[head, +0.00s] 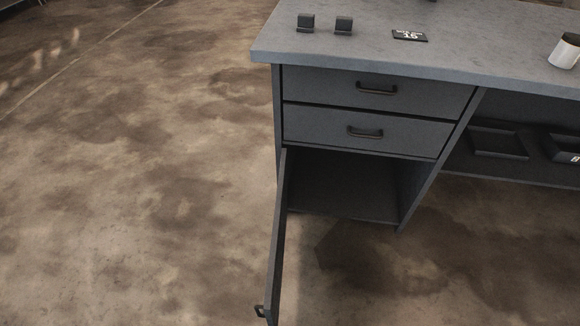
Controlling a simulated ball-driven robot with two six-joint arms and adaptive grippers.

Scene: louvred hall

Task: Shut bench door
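The grey bench (440,50) stands at the upper right in the head view. Its door (278,235) hangs wide open below the two drawers, swung out toward me and seen nearly edge-on. A small dark handle (261,311) shows at the door's outer end, near the bottom of the view. The compartment (345,187) behind the door is open and looks empty. Neither of my grippers is in view.
Both drawers, upper (376,92) and lower (362,131), are closed. The bench top carries two small dark blocks (325,23), a dark label plate (410,35) and a white cup (565,51). Dark trays (498,142) sit on the right shelf. Floor to the left (130,190) is clear.

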